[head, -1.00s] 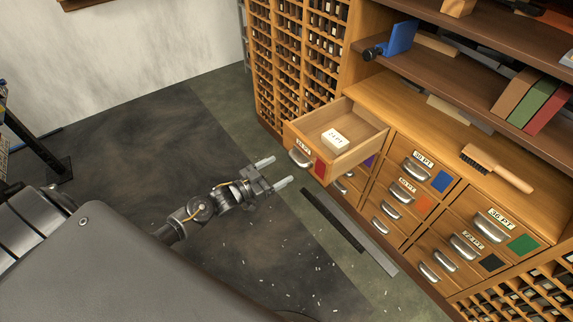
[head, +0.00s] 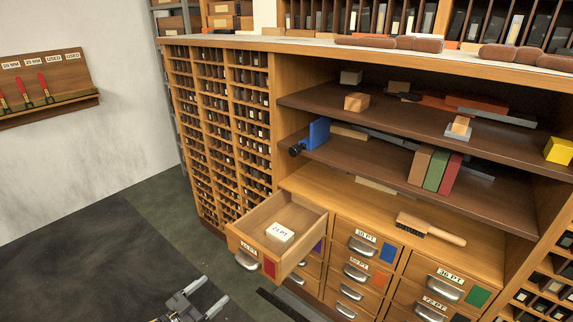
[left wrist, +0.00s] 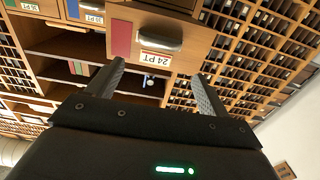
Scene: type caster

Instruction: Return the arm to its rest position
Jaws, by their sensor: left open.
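My left gripper (head: 205,296) is low in the head view, in front of the cabinet and apart from it. Its two fingers are spread with nothing between them. In the left wrist view its open fingers (left wrist: 153,95) point toward the cabinet. My right gripper is not in view.
Closed labelled drawers (head: 362,262) are right of the open one. A brush (head: 430,229) lies on the cabinet ledge, below shelves with blocks and books (head: 435,170). A tool rack (head: 45,90) hangs on the left wall. The floor (head: 90,260) left of the cabinet is clear.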

